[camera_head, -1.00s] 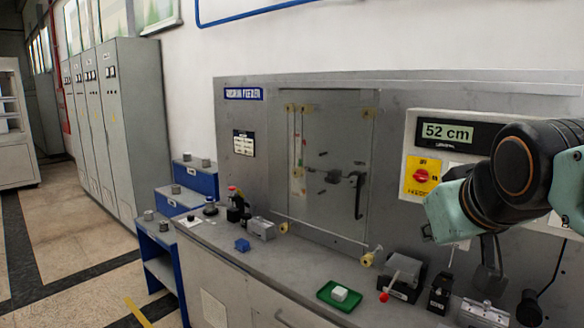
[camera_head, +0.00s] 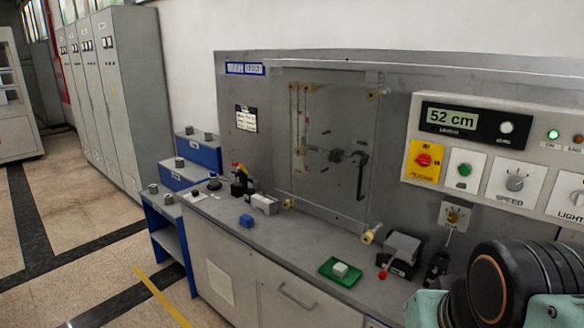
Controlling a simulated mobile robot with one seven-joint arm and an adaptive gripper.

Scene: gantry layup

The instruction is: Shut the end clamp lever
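Two fixtures on the bench could bear the end clamp lever; I cannot tell which is meant. One is a grey and black block (camera_head: 404,247) right of centre, with a red ball knob (camera_head: 383,275) low at its front left. The other is a small black fixture (camera_head: 240,187) with a red top, at the bench's left end. Both are too small to tell how any lever stands. My gripper is out of view. Only my arm, dark and teal, shows at the lower right, and it hides the bench there.
A green tray (camera_head: 343,281) with a white block (camera_head: 340,269) lies on the bench. A blue block (camera_head: 246,221) lies farther left. Behind stands a clear panel (camera_head: 335,120) with a black handle (camera_head: 361,170). A control panel (camera_head: 472,105) reads 52 cm. Blue steps (camera_head: 199,151) stand left.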

